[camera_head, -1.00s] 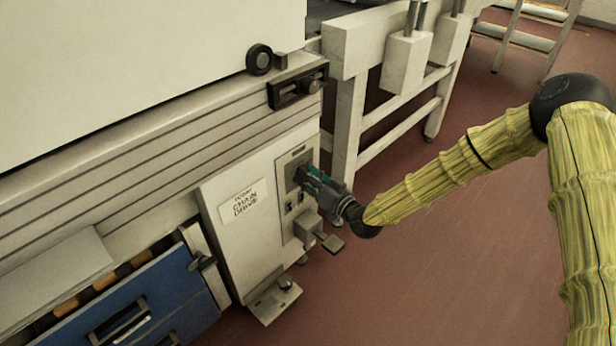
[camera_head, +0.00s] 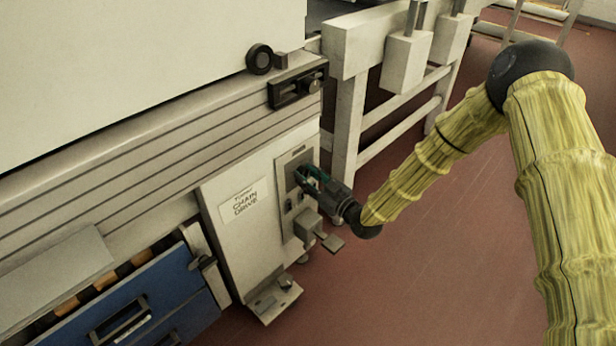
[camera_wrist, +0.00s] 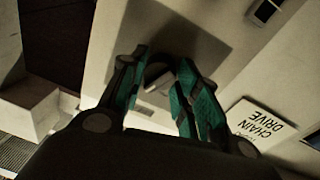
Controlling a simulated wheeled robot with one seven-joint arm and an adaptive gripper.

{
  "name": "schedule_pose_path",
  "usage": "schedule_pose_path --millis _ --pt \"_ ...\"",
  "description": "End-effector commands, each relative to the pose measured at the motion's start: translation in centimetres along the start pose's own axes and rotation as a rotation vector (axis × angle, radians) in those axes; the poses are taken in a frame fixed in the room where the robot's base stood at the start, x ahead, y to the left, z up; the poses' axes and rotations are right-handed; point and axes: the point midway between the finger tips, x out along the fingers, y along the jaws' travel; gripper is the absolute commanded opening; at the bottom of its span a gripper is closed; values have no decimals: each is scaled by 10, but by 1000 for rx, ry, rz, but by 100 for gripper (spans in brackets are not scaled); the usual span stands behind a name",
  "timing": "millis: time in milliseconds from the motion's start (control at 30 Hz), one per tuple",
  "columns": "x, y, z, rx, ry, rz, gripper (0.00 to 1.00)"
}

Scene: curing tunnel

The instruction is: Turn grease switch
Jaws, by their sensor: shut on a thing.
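My gripper (camera_head: 306,176) is at the control panel (camera_head: 284,162) on the front of the pale chain drive cabinet (camera_head: 228,172). In the wrist view its two teal-padded fingers (camera_wrist: 156,80) stand either side of a small dark rounded switch knob (camera_wrist: 155,72) with a pale part below it. The gripper is shut on this knob, though the fingers and shadow hide part of it. In the head view the gripper covers the knob, so its exact angle cannot be read. The "CHAIN DRIVE" label (camera_head: 244,203) is left of the panel and also shows in the wrist view (camera_wrist: 262,124).
A small box-like bracket (camera_head: 306,224) sticks out below the gripper. A white frame (camera_head: 345,125) stands close behind to the right. A blue drawer front (camera_head: 165,283) is at the lower left. The red floor (camera_head: 430,270) is open on the right.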

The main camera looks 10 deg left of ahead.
Motion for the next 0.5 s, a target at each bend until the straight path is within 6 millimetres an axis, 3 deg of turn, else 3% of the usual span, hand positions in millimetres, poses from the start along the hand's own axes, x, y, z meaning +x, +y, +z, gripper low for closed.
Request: schedule_pose_path --millis 400,433,500 --pt "0 1 0 -9 1 1 8" --pt "0 1 0 -9 1 1 34" --pt "0 1 0 -9 1 1 46"
